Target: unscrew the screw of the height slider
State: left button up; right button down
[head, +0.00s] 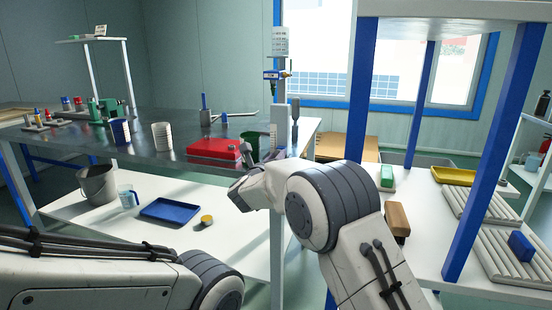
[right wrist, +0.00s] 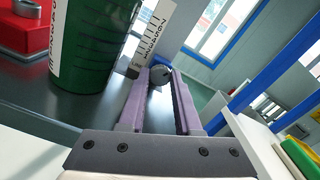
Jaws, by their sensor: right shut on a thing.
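In the right wrist view my right gripper (right wrist: 161,73) has its two purple fingers on either side of a small dark grey round knob, the screw (right wrist: 159,78). It is shut on this knob at the fingertips. A white upright scale (right wrist: 152,36) with black marks and lettering stands just behind the knob. In the head view my right arm reaches to the right end of the metal table, and its gripper (head: 246,154) is small and partly hidden by the wrist. A white post (head: 281,120) rises there, with a blue and yellow fitting (head: 275,74) higher up. My left gripper is out of view.
A green container (right wrist: 92,40) stands close left of the fingers. A red case (head: 214,149) lies left of it on the metal table (head: 180,165). A blue-posted shelf (head: 362,90) stands to the right. A blue tray (head: 170,210) is on the lower shelf.

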jog(key=shift+n, duration=0.6)
jog(key=c, duration=0.6)
grip_release()
jog(key=shift+s, duration=0.1)
jog(key=v, duration=1)
jog(key=shift+p, duration=0.4)
jog(key=shift+s+a, duration=0.1)
